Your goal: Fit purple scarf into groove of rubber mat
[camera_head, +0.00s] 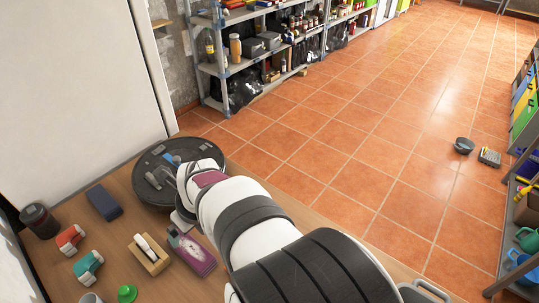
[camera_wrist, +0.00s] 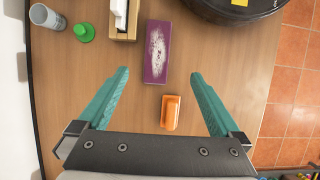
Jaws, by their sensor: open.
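A purple rectangular item with a white speckled pattern (camera_wrist: 158,50) lies flat on the table. It also shows beside my arm in the head view (camera_head: 195,255). It looks box-like; I cannot tell whether it is the folded scarf. A round black thing (camera_wrist: 245,10), perhaps the rubber mat, is cut off at the upper right of the wrist view. In the head view it is a dark disc (camera_head: 150,195) with several grey and blue shapes on it, partly behind my arm; no groove is clear. My gripper (camera_wrist: 160,73) is open and empty, its teal fingertips either side of the purple item's near end.
An orange item (camera_wrist: 171,112) lies between my fingers in the wrist view. A wooden holder (camera_head: 150,256), a green item (camera_head: 127,293), a dark blue block (camera_head: 104,202) and a dark cup (camera_head: 40,221) stand on the table. Shelves (camera_head: 265,65) line the back.

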